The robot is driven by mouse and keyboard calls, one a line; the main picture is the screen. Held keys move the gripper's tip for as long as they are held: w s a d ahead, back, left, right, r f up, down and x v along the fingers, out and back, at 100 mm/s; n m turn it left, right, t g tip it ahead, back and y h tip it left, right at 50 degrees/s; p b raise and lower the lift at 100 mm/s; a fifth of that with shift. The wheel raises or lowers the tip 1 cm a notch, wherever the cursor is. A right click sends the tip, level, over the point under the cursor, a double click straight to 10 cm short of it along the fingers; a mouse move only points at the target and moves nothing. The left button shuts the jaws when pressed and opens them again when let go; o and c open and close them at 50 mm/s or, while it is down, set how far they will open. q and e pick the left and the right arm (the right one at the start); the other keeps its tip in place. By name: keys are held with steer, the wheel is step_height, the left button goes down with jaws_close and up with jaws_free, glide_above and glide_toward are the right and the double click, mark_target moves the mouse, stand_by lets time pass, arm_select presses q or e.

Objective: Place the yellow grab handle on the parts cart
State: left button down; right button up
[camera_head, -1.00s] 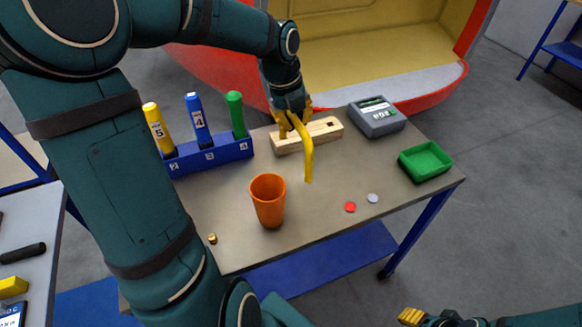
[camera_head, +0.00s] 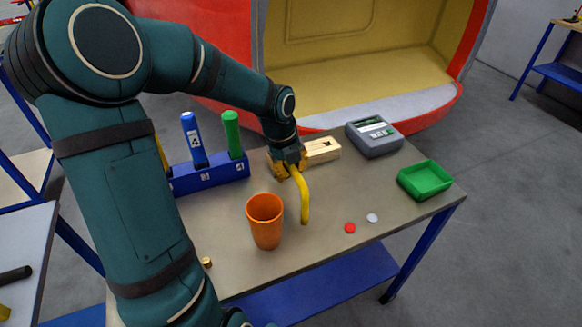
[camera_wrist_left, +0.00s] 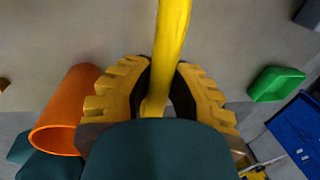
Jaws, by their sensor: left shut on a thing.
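The yellow grab handle (camera_head: 304,203) is a bent bar. My left gripper (camera_head: 287,167) is shut on its upper end, and the rest hangs down over the grey-brown top of a blue-legged cart (camera_head: 335,205). I cannot tell whether its lower end touches the top. In the left wrist view the handle (camera_wrist_left: 172,38) runs from between the yellow fingers (camera_wrist_left: 158,95) to the top edge. Another grey-topped cart (camera_head: 22,235) shows at the left; I cannot tell which is the parts cart. My right gripper is not in view.
An orange cup (camera_head: 265,222) stands just left of the handle. Behind are a wooden block (camera_head: 322,150), a grey device (camera_head: 374,137) and a blue rack (camera_head: 212,174). A green tray (camera_head: 425,180), red disc (camera_head: 350,228) and white disc (camera_head: 372,218) lie to the right.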

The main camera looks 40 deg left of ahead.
arm_select(q)
steer(key=shift+f, duration=0.15)
steer(key=c, duration=1)
jaws_free()
steer(key=r+p, duration=0.1)
steer(key=r, duration=0.3)
steer(key=s+r+p, duration=0.1)
steer(key=r, duration=0.3)
steer(key=s+a+r+p, duration=0.1)
steer(key=r, duration=0.3)
steer(key=shift+r, duration=0.1)
